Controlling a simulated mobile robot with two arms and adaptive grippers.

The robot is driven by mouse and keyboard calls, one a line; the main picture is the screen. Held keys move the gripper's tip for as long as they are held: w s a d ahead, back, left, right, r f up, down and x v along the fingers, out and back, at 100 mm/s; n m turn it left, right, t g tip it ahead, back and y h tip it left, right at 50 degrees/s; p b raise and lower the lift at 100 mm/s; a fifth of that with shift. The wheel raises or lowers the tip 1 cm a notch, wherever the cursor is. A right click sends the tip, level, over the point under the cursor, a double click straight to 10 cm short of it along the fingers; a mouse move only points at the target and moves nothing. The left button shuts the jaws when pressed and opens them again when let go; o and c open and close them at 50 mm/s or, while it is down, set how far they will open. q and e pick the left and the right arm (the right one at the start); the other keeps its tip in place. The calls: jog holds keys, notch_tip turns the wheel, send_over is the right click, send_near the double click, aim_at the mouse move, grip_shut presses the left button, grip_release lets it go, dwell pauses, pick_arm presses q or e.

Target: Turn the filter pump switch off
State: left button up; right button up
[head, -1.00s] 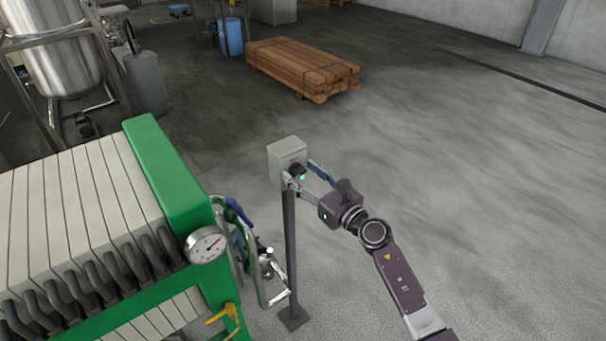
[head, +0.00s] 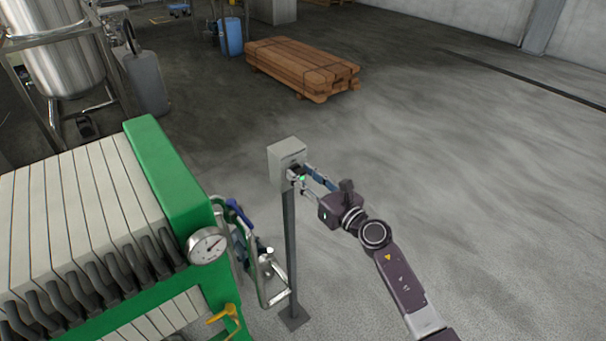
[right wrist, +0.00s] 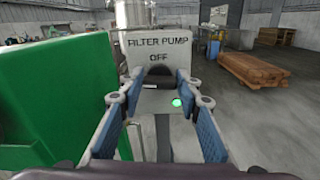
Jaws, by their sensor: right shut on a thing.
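The filter pump switch box (head: 287,157) is a grey box on a slim post, just right of the green-framed filter press. In the right wrist view its face (right wrist: 136,56) reads "FILTER PUMP" and "OFF". The black switch knob (right wrist: 158,76) sits below the "OFF" mark, partly hidden by the fingers. A green lamp (right wrist: 177,102) is lit below it. My right gripper (head: 298,171) is at the front of the box. Its blue-padded fingers (right wrist: 158,80) are shut on the knob from both sides. My left gripper is not in view.
The green-framed filter press (head: 178,180) with a round gauge (head: 207,246) and pipework stands close left of the post. A stack of timber (head: 300,68) lies on the floor behind. The floor to the right is clear.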

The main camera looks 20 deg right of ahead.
jog(key=m+p, duration=0.1)
jog(key=m, duration=0.2)
jog(key=m+p, duration=0.2)
jog(key=m, duration=0.3)
jog(key=shift+d, duration=0.1)
jog(key=m+p, duration=0.1)
jog(key=m, duration=0.3)
jog(key=shift+f, duration=0.15)
jog(key=shift+d+f+m+p, duration=0.1)
jog(key=shift+m+p, duration=0.45)
jog(key=shift+m, duration=1.85)
jog(key=o, duration=1.2)
jog(key=shift+c, duration=0.2)
